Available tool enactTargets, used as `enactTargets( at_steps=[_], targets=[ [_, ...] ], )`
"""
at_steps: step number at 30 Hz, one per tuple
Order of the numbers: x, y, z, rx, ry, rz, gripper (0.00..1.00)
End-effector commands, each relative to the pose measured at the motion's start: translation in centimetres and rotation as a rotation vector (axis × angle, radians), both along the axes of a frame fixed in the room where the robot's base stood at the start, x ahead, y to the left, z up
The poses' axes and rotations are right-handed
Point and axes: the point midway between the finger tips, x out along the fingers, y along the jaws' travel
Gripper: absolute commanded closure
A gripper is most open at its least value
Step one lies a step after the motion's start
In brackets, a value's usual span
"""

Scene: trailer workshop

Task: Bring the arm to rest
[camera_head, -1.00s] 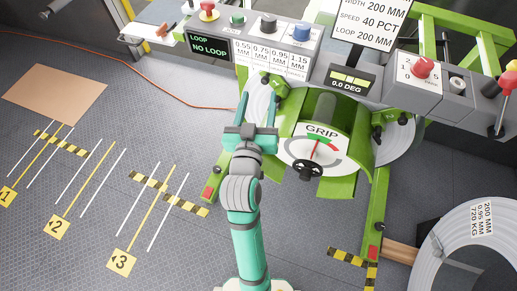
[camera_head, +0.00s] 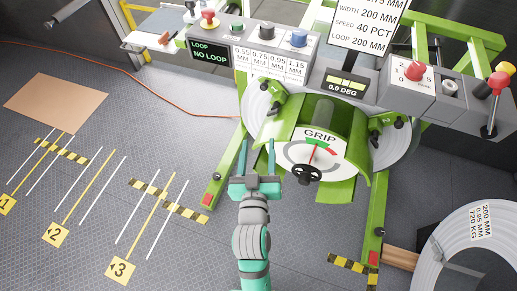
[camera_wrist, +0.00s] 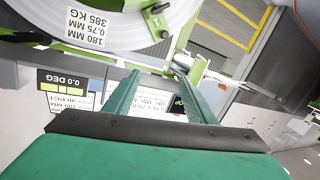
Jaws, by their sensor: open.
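My gripper (camera_head: 258,152) is in the middle of the head view, in front of the green machine (camera_head: 378,215). Its two teal fingers point away from me and stand apart with nothing between them. The fingers (camera_wrist: 157,92) also show open and empty in the wrist view. Beyond them there is a coil (camera_wrist: 110,25) labelled 180 MM, 0.75 MM, 385 KG. The GRIP dial (camera_head: 313,150) with a black handwheel (camera_head: 307,174) is just right of my gripper in the head view. I cannot tell the exact gap between them.
A control panel (camera_head: 265,52) with knobs and a NO LOOP display stands behind. A large coil (camera_head: 440,245) lies at the lower right. Yellow number signs (camera_head: 120,269) and striped floor marks are on the left. An orange cable (camera_head: 165,100) crosses the floor. Open floor lies left of my arm.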

Motion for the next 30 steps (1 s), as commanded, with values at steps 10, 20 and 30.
enactTargets(
  at_steps=[10, 20, 30],
  targets=[
    [0.0, 0.0, 0.0, 0.000, 0.000, 0.001, 0.50],
    [-1.5, -0.3, -1.5, 0.001, 0.017, 0.008, 0.50],
    [-10.4, -1.0, -7.2, 0.043, 0.077, 0.044, 0.50]
  ],
)
